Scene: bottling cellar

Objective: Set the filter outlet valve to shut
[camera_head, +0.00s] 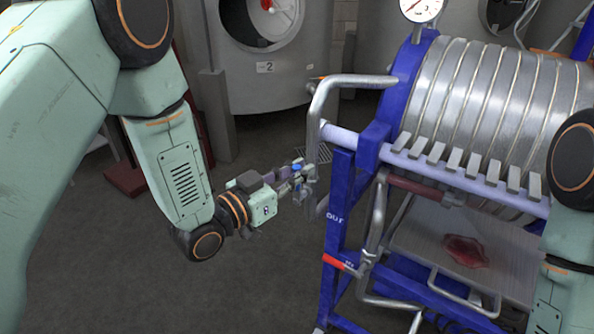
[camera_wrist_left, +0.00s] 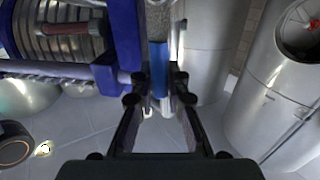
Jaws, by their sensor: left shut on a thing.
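The plate filter (camera_head: 490,100) stands at the right on a blue frame (camera_head: 338,190) marked "OUT". A bent metal pipe (camera_head: 350,82) runs out of its upper left side and drops down in front of my left gripper (camera_head: 306,176). A valve with a blue handle (camera_head: 296,168) sits by this pipe. My left gripper is shut on the blue handle. In the left wrist view, the blue handle (camera_wrist_left: 158,68) stands between the two fingers (camera_wrist_left: 156,92). The fingers partly hide it in the head view, and I cannot tell its exact angle to the pipe. My right gripper is out of view.
A red handle (camera_head: 338,262) sits on a lower pipe (camera_head: 376,225) at the frame. A drip tray (camera_head: 415,235) with a red stain is under the plates. Tank 2 (camera_head: 255,75) stands behind. The floor (camera_head: 255,285) in front is clear.

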